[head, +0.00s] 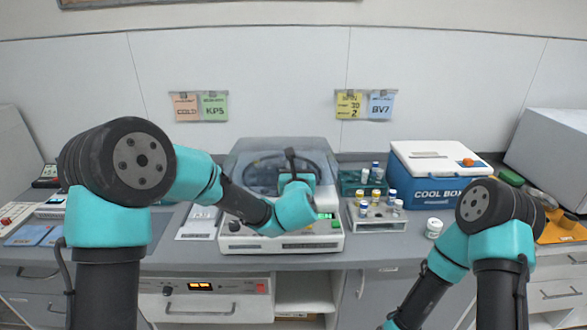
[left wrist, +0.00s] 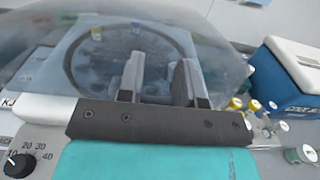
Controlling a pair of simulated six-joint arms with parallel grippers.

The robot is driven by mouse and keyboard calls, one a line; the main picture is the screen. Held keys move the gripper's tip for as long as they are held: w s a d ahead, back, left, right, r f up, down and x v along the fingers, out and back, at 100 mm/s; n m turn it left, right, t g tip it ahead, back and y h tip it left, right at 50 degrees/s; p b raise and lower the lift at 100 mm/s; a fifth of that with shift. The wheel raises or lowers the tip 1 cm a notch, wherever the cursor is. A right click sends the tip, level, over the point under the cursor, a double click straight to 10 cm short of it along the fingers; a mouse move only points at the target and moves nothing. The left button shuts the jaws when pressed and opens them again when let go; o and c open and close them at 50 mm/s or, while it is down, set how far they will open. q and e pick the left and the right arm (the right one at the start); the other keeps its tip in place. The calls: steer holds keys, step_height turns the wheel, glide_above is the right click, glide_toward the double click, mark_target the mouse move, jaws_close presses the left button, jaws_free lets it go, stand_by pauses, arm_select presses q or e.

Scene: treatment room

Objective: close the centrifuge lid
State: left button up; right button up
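The centrifuge (head: 330,243) is a white benchtop machine with a green-lit display, in the middle of the counter. Its smoky, see-through lid (head: 240,160) lies over the round rotor bowl and looks low; I cannot tell whether it is fully shut. The lid also fills the upper left wrist view (left wrist: 40,60), with the dark rotor ring showing through it. My left gripper (head: 290,158) is above the front part of the lid. Its two fingers (left wrist: 158,78) stand apart with nothing between them; contact with the lid is unclear. My right gripper is out of view below the head view.
A white tube rack (head: 378,225) with several capped vials stands right of the centrifuge, with a green rack (head: 350,186) behind it. A blue cool box (head: 436,182) and a small white jar (head: 433,228) are farther right. A paper sheet (head: 198,224) lies left.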

arm_select(q)
steer(key=o, duration=0.8)
steer(key=shift+w+a+y, duration=0.2)
steer(key=shift+a+y, duration=0.1)
steer(key=shift+a, duration=0.35)
steer(key=shift+o, duration=0.2)
steer(key=shift+d, duration=0.15)
steer(key=shift+s, duration=0.15)
steer(key=s+d, duration=0.1)
steer(key=s, duration=1.6)
steer(key=shift+s+d, duration=0.2)
steer(key=shift+d, duration=0.1)
steer(key=shift+r, duration=0.1)
